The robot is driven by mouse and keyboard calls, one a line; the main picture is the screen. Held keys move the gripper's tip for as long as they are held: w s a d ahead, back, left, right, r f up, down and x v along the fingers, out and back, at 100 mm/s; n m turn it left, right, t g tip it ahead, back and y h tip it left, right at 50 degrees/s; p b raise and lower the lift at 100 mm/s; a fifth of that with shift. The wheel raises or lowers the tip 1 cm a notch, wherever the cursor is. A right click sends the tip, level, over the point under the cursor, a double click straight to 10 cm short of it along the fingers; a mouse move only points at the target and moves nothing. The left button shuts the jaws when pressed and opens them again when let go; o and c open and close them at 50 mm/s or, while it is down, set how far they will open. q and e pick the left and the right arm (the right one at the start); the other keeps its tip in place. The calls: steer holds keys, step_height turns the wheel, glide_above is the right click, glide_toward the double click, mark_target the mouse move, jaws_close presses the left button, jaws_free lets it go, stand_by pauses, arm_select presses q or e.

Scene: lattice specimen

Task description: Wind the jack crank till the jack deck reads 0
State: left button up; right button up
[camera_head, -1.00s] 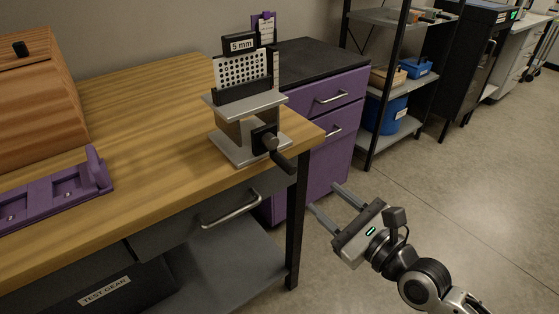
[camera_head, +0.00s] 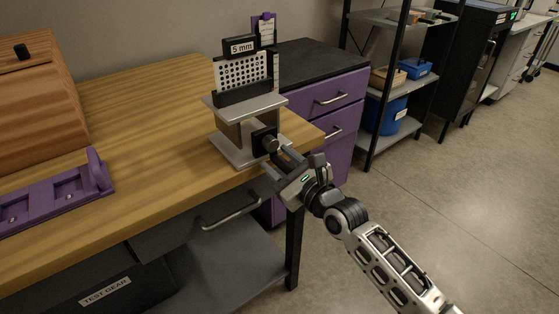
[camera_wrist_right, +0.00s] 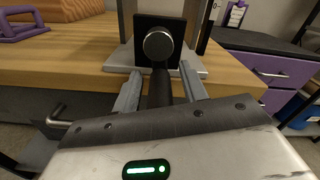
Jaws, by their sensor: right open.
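The jack (camera_head: 237,135) stands near the right corner of the wooden bench, its grey deck (camera_head: 262,103) raised. A perforated lattice plate (camera_head: 241,71) stands upright on the deck in a black holder. A black sign above it reads "5 mm" (camera_head: 242,46). The jack crank is on the front; its round hub (camera_wrist_right: 158,44) and black handle (camera_wrist_right: 160,88) show in the right wrist view, the handle pointing down towards me. My right gripper (camera_head: 279,162) is open at the crank, its fingers on either side of the handle. I cannot tell if they touch it. My left gripper is out of view.
A purple fixture (camera_head: 60,190) and a wooden box (camera_head: 40,100) lie on the bench (camera_head: 150,110) to the left. A drawer pull (camera_head: 232,212) sits below the bench edge, near my right gripper. A purple cabinet (camera_head: 345,100) stands behind. Floor is clear at right.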

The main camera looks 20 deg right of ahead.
steer(key=shift+w, duration=0.1)
jaws_close()
steer(key=shift+n, duration=0.3)
